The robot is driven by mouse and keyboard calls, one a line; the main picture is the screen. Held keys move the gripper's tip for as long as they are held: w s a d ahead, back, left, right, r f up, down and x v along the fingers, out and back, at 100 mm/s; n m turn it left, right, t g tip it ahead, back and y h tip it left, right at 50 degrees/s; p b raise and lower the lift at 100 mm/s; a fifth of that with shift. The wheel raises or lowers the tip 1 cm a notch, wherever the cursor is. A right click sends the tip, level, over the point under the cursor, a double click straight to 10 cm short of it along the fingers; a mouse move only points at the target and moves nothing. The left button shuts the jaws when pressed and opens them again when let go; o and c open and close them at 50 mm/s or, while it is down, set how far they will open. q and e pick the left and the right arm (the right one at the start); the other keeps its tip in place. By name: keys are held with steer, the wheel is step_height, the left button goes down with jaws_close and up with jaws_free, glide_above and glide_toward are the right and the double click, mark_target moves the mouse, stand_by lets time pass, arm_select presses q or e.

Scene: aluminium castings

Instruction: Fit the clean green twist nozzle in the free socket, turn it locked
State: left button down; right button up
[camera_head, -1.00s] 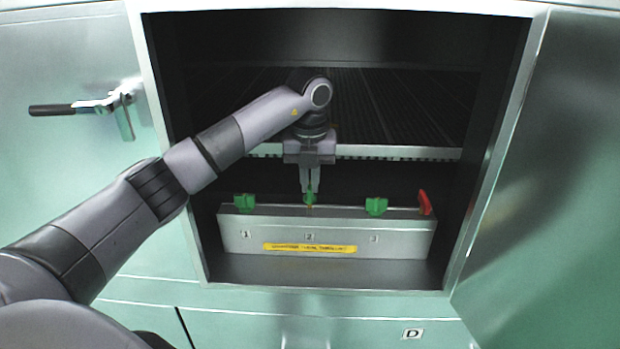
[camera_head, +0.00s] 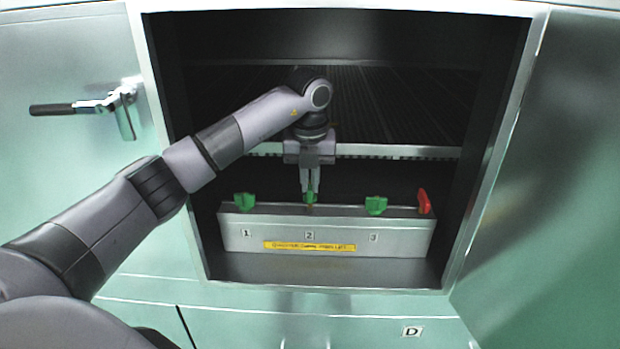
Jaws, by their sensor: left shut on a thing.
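My left gripper (camera_head: 310,190) points down inside the cabinet and is shut on a green twist nozzle (camera_head: 311,198). The nozzle is at the top of the metal manifold block (camera_head: 280,236), above the mark 2. I cannot tell whether it is fully seated in the socket, as the socket is hidden. Another green nozzle (camera_head: 244,202) sits on the block above mark 1, and a further green nozzle (camera_head: 376,206) above mark 3. My right gripper is not in view.
A red lever or handle (camera_head: 424,201) stands at the block's right end. A yellow label (camera_head: 310,246) is on the block's front. The cabinet frame (camera_head: 497,140) surrounds the opening. A door handle (camera_head: 85,107) is at the left. A ribbed grate (camera_head: 400,105) lies behind.

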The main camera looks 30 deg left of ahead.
mark_target(310, 185)
arm_select(q)
steer(key=shift+f+b, duration=0.55)
steer(key=shift+f, duration=0.85)
steer(key=c, duration=1.1)
jaws_free()
steer(key=shift+c, duration=0.2)
steer(key=shift+s+d+r+b, duration=0.1)
steer(key=shift+s+r+b, duration=0.05)
steer(key=shift+r, duration=1.05)
steer(key=shift+s+d+r+b, duration=0.1)
steer(key=shift+r, duration=1.05)
steer(key=shift+s+d+r+b, duration=0.1)
steer(key=shift+s+r+b, duration=0.05)
steer(key=shift+r, duration=1.05)
steer(key=shift+o, duration=0.3)
